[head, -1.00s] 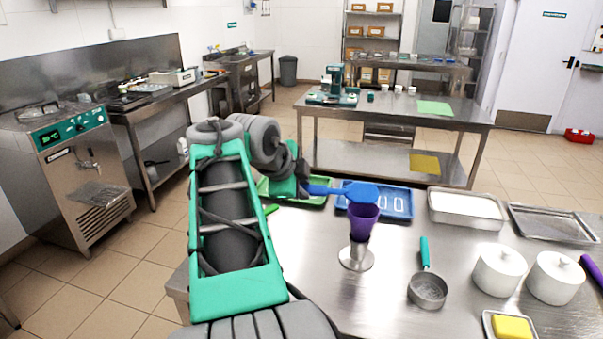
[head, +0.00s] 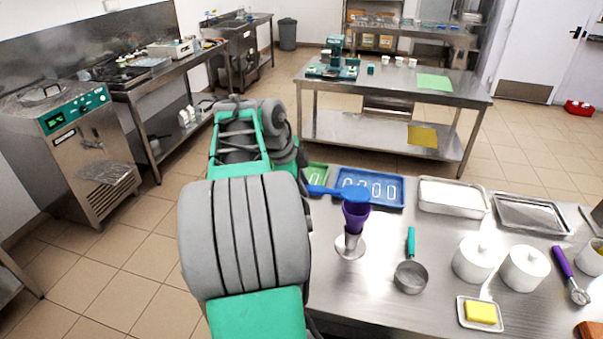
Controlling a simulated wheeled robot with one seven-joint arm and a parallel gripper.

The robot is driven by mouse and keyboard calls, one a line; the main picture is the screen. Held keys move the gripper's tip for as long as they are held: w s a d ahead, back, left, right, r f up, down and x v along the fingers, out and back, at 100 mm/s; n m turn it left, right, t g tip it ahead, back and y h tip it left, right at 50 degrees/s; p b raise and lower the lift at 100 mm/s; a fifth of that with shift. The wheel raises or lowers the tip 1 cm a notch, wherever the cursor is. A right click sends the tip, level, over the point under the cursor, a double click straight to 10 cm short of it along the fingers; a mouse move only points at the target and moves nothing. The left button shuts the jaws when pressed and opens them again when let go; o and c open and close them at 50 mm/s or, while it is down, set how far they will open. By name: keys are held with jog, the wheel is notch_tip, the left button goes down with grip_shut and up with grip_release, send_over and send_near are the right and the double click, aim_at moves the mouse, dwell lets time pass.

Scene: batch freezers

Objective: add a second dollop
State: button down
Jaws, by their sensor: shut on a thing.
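A purple cone-shaped cup (head: 355,217) stands upright in a shiny metal holder (head: 350,246) on the steel table. My gripper (head: 307,188) is mostly hidden behind my arm, left of the cup. It is shut on the handle of a blue scoop or spatula (head: 356,194). The blue tool's head is at the cup's mouth and covers it from this view. I cannot tell whether it touches the rim. No dollop can be made out, and the inside of the cup is hidden.
A blue tray (head: 387,204) and a partly hidden green tray (head: 317,173) lie behind the cup. A white-filled metal pan (head: 452,196) and an empty tray (head: 530,214) are to the right. A teal-handled ladle (head: 411,276), white lidded pots (head: 479,258) and a yellow block (head: 480,312) stand nearer.

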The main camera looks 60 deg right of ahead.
jog(key=shift+d+r+y+p, duration=0.2)
jog(key=shift+r+y+p, duration=0.15)
jog(key=shift+p, duration=0.75)
jog(key=shift+w+d+f+y+p, duration=0.1)
jog(key=shift+f+y+p, duration=0.05)
jog(key=shift+y+p, duration=0.15)
jog(key=shift+d+f+g+y, duration=0.15)
jog(key=shift+g+y, duration=0.1)
jog(key=shift+g, duration=0.15)
jog(key=shift+w+d+n+g+y, duration=0.2)
jog(key=shift+w+n+g+y, duration=0.1)
jog(key=shift+y, duration=0.2)
jog(key=shift+s+r, duration=0.1)
jog(key=shift+r, duration=1.2)
jog(key=shift+a, duration=0.15)
